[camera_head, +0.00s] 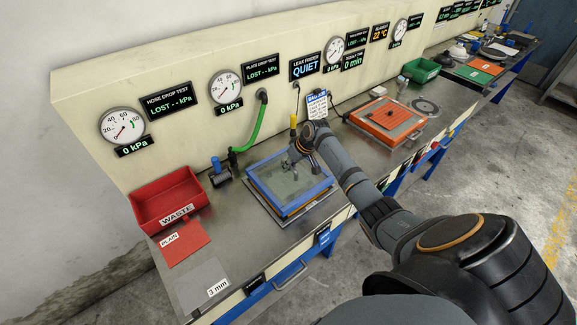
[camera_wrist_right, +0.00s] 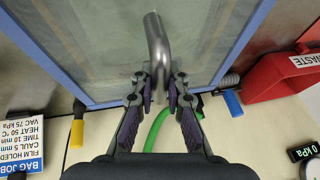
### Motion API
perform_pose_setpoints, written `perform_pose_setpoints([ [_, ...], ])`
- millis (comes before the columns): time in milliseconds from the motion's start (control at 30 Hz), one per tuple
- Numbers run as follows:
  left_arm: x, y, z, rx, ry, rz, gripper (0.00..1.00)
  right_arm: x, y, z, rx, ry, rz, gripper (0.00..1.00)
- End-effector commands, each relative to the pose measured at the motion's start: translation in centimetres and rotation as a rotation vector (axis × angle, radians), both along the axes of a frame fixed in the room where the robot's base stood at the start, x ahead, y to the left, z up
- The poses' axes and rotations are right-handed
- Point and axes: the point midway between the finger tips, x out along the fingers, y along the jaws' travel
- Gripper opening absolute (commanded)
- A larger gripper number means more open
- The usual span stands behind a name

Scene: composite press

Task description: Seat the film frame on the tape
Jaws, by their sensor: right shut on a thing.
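The film frame (camera_head: 262,199) is a blue square rim with clear greyish film, lying roughly level over the plate at the near bench. It fills much of the right wrist view (camera_wrist_right: 237,45). In the wrist view the fingers (camera_wrist_right: 160,84) are closed around a bent metal handle (camera_wrist_right: 158,40) that stands over the film. A tan-edged plate (camera_head: 283,222) shows under the frame's front side. The tape itself is not clearly visible, and I cannot tell whether the frame touches it. My left gripper is out of view.
A red waste bin (camera_head: 167,201) stands to the left, with a green hose (camera_head: 255,127) behind the frame. The job card (camera_head: 317,104) and a yellow-handled tool (camera_head: 293,122) are close to my right gripper. An orange plate (camera_head: 388,117) lies farther right.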

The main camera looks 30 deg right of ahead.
Motion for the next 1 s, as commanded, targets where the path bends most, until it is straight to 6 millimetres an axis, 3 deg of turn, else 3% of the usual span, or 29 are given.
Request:
perform_pose_setpoints([
  [1000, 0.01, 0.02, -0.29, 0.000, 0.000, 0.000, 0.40, 0.10, 0.01, -0.96, 0.000, -0.002, 0.000, 0.00],
])
